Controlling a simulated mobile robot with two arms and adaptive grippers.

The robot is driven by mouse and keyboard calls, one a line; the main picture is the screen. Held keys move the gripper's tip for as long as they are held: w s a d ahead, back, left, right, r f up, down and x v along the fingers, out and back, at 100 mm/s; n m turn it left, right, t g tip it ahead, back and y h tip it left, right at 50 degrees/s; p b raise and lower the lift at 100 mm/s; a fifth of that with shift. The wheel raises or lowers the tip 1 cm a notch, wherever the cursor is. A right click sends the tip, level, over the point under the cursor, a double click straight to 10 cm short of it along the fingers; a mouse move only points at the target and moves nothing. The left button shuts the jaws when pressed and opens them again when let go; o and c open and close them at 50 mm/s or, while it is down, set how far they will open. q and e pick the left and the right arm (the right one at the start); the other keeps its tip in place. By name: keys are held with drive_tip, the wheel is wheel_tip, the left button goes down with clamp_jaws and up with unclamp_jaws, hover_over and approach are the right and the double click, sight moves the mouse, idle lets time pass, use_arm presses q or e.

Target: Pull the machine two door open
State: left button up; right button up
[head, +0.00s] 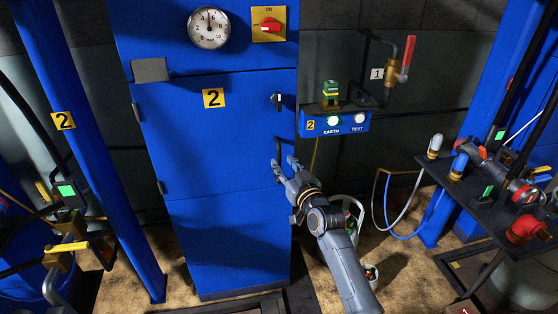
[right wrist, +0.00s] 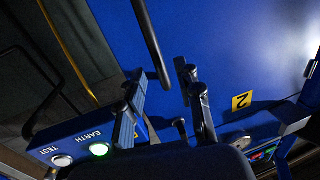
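The machine two door (head: 225,135) is a blue panel on the tall cabinet, marked with a yellow "2" label (head: 213,98). It looks closed, flush with the cabinet front. A dark bar handle (right wrist: 150,45) shows in the right wrist view; in the head view it is at the door's right edge (head: 277,148), partly hidden by my gripper. My right gripper (head: 283,165) is at the handle's lower part. Its fingers (right wrist: 164,82) are spread, with the bar appearing between them and a gap on each side. Whether they touch it cannot be told. My left gripper is not in view.
A blue EARTH/TEST box (head: 336,122) with a lit green lamp stands right of the door. A small black latch (head: 277,99) is above the handle. A dark shelf with valves (head: 450,177) is at right. A blue post (head: 90,150) stands at left.

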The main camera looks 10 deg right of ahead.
sight(280, 159)
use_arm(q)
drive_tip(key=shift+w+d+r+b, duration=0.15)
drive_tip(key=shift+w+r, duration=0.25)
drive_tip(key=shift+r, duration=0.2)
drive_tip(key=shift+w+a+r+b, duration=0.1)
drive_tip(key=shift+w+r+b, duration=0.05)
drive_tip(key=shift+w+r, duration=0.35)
use_arm(e)
drive_tip(key=shift+w+a, duration=0.2)
drive_tip(key=shift+w, duration=0.85)
drive_tip(key=shift+w+a, duration=0.2)
drive_tip(key=shift+w, duration=0.8)
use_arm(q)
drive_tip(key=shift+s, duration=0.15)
use_arm(e)
clamp_jaws()
